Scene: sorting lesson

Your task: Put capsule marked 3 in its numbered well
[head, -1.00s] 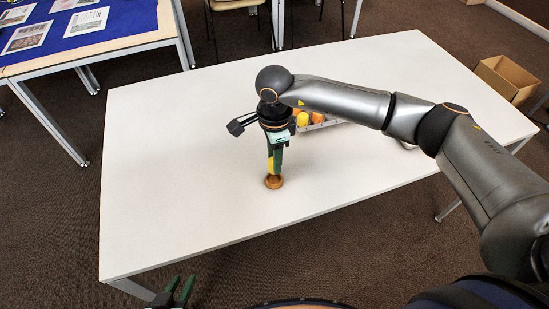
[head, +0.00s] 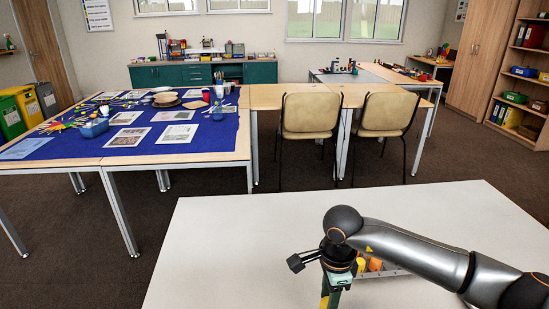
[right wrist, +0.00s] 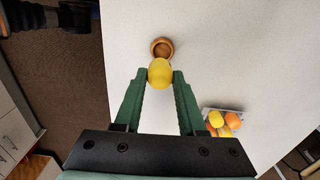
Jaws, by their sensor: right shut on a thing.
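My right gripper (right wrist: 159,76) is shut on a yellow capsule (right wrist: 160,73), held between the tips of its green fingers in the right wrist view. No number shows on the capsule's visible side. A round wooden cup (right wrist: 162,47) stands on the white table just past the capsule; I cannot tell whether they touch. In the head view the right gripper (head: 332,289) is cut by the bottom edge, and the cup is out of frame. My left gripper is not in view.
A tray (head: 397,272) with orange and yellow capsules stands on the white table (head: 240,240), right of the gripper; it also shows in the right wrist view (right wrist: 208,111). The table's left side is clear. Two chairs (head: 310,118) and a blue-covered table (head: 90,143) stand behind.

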